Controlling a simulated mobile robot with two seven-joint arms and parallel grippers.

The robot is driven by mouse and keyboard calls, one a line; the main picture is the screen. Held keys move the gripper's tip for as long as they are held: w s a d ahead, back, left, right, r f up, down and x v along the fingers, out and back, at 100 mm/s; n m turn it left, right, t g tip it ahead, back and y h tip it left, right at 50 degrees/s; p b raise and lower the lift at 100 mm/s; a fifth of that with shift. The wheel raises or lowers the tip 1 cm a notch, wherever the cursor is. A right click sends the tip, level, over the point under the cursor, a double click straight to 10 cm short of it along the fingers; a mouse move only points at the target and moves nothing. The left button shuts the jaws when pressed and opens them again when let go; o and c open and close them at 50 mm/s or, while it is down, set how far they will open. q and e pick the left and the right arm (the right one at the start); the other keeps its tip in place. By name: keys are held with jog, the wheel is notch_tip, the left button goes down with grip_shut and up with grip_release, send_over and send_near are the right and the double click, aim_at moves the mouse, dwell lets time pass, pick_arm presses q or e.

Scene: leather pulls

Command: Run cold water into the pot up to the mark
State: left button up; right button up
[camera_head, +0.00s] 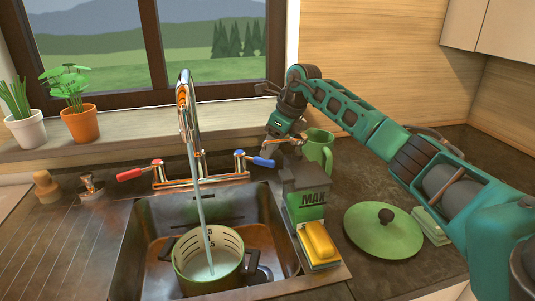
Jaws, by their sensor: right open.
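A green pot (208,280) with dark handles stands in the sink (150,215). Marks, one reading like a 5, show on its pale inner wall. A stream of water (202,215) runs from the tap (184,100) into the pot, and pale water shows low inside. The tap's red lever (130,174) points left and its blue lever (262,161) points right. My right gripper (281,148) is open just above and right of the blue lever's end; whether they touch I cannot tell. My left gripper is out of view.
A grey-green caddy marked MAX (308,199) and a yellow sponge (318,240) stand at the sink's right edge. A green mug (319,150) is close behind my right gripper. A green lid (383,230) lies on the counter. Potted plants stand on the sill.

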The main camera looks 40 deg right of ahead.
jog(key=v, duration=0.9)
jog(key=shift+r, duration=0.15)
